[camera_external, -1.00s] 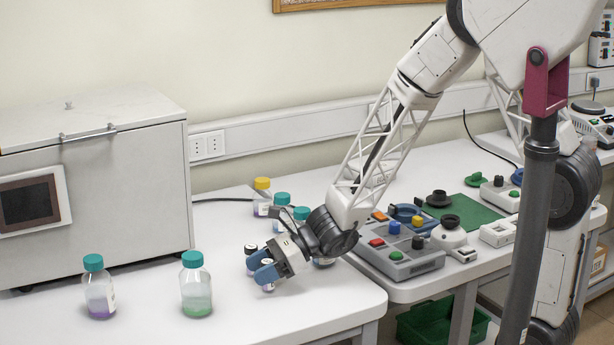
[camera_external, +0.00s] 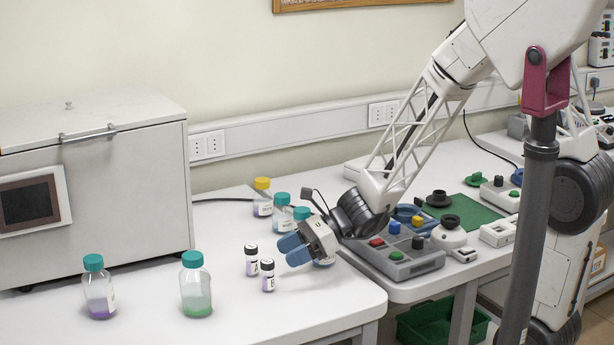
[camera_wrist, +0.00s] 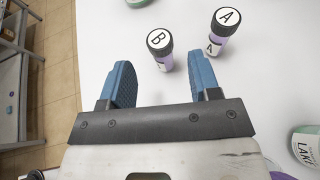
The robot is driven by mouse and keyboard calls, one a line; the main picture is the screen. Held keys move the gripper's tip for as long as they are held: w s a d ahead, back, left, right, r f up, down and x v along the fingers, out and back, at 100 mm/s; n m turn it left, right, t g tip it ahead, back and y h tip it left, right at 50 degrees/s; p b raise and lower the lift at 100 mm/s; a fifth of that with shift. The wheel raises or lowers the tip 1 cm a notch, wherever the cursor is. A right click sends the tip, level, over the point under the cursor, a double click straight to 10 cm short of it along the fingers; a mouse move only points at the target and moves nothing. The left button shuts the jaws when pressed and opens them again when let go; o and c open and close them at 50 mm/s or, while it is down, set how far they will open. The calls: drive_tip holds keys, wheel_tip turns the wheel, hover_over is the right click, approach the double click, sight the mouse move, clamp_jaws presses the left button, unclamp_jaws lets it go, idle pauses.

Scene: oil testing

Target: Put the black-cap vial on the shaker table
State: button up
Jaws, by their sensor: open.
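Two small vials with black caps and purple contents stand upright on the white bench. The vial marked B (camera_external: 268,277) is nearer the bench's front edge; the vial marked A (camera_external: 251,261) is just behind it. In the wrist view, vial B (camera_wrist: 161,48) stands just ahead of the gap between my fingers, and vial A (camera_wrist: 222,30) is to its right. My gripper (camera_external: 287,250) is open and empty, just right of the vials with its blue fingers towards them. It also shows in the wrist view (camera_wrist: 160,74). I cannot pick out the shaker table with certainty.
Teal-cap bottles (camera_external: 196,287) (camera_external: 98,290) stand at the left. A yellow-cap bottle (camera_external: 262,200) and several teal-cap bottles stand behind my gripper. A large grey-white box (camera_external: 120,190) fills the back left. A grey button panel (camera_external: 415,264) is at the right.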

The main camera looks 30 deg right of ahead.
drive_tip(key=shift+v, duration=2.15)
drive_tip(key=s+d+r+n+h, duration=0.4)
drive_tip(key=s+d+n, duration=0.2)
drive_tip(key=d, duration=0.3)
drive_tip(key=s+d+r+n+h, duration=0.4)
drive_tip(key=s+d+n+h, duration=0.1)
drive_tip(key=s+d+n, duration=0.1)
drive_tip(key=s+d+r+n+h, duration=0.4)
drive_tip(key=d+n, duration=0.4)
drive_tip(key=d, duration=0.3)
drive_tip(key=s+r, duration=0.1)
drive_tip(key=s, duration=0.1)
drive_tip(key=shift+s+d+h, duration=0.3)
